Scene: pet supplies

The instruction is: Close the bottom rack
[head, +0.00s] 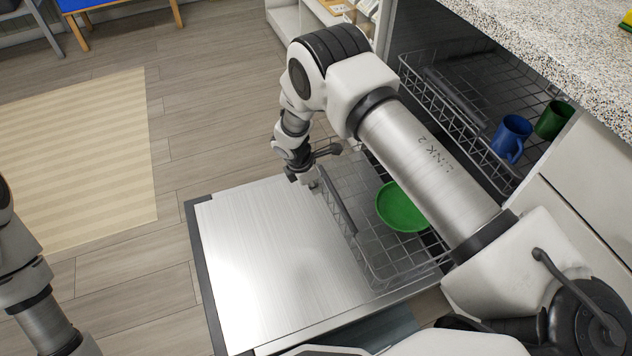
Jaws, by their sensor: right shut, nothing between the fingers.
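The bottom rack (377,268) is a wire basket pulled partly out over the lowered dishwasher door (262,258). A green plate (402,207) lies in it. My right gripper (306,183) is shut and empty at the rack's outer front edge, near its far front corner. Whether it touches the rack cannot be told. My right arm crosses over the rack and hides part of it. Part of my left arm shows at the left edge, but its gripper is not in view.
The upper rack (450,113) holds a blue mug (511,138) and a green mug (553,120). A speckled countertop (560,40) overhangs it. A striped rug (80,160) lies on the wooden floor at left, with clear floor between it and the door.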

